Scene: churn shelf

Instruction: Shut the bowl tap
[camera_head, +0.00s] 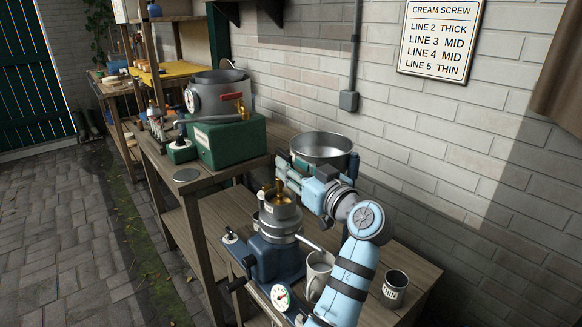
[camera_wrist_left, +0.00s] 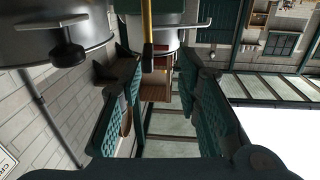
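The steel bowl (camera_head: 323,146) stands behind the blue separator (camera_head: 275,258), near the wall. A brass fitting (camera_head: 279,190) shows at the top of the separator, just by my fingertips; I cannot tell its setting. In the left wrist view a steel vessel (camera_wrist_left: 30,35) with a black knob (camera_wrist_left: 67,52) is at upper left. A narrow yellow bar (camera_wrist_left: 147,25) with a dark end points down between the finger pads, apart from them. My left gripper (camera_head: 284,175), also in the left wrist view (camera_wrist_left: 155,95), is open and empty. My right gripper is out of view.
A green unit (camera_head: 232,143) with a steel pot (camera_head: 217,95) and a brass tap stands on the bench to the left. A mug (camera_head: 318,272) and a labelled cup (camera_head: 395,288) stand low beside my arm. The brick wall is close behind; paving at left is open.

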